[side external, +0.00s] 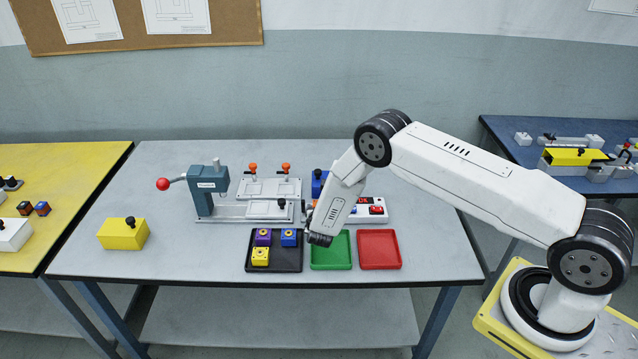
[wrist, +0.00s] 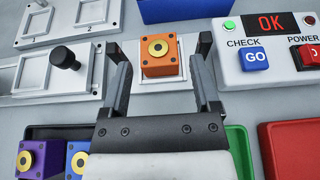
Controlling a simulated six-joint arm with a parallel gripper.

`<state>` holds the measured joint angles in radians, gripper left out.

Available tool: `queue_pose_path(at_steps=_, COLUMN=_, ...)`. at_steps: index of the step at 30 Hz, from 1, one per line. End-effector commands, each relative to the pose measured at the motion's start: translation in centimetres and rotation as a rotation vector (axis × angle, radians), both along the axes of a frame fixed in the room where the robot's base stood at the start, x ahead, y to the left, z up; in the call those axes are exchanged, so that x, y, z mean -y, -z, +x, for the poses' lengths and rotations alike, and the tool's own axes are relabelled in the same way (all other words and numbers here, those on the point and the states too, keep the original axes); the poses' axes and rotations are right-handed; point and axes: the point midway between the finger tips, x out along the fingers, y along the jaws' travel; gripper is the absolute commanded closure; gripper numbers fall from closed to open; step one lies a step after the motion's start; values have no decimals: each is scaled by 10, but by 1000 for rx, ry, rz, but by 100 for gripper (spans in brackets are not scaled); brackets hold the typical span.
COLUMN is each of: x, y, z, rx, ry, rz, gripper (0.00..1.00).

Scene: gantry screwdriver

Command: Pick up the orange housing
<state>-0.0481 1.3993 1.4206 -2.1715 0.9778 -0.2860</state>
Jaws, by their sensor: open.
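The orange housing (wrist: 159,56) is a small block with a yellow ring around a dark hole on its top. In the wrist view it sits upright on a pale metal surface between a slide and the check box. My gripper (wrist: 160,46) is open, with one finger on each side of the housing in the picture and a visible gap to each. I cannot tell how far the fingertips are above it. In the side view my gripper (side external: 311,214) is mostly hidden by my wrist.
The check box (wrist: 265,55) shows OK to the right. A black knob (wrist: 66,58) stands left, and a blue block (wrist: 185,9) lies behind. In front are a black tray (side external: 287,267) with purple, blue and yellow housings, an empty green tray (side external: 331,250) and an empty red tray (side external: 379,250).

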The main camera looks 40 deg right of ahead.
Motion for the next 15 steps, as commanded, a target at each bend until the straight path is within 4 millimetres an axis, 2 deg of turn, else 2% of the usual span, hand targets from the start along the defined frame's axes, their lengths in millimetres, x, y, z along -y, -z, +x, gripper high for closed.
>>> queue_pose_path(at_steps=15, x=9, y=7, z=9, rx=-1, ry=2, rz=1, gripper=21)
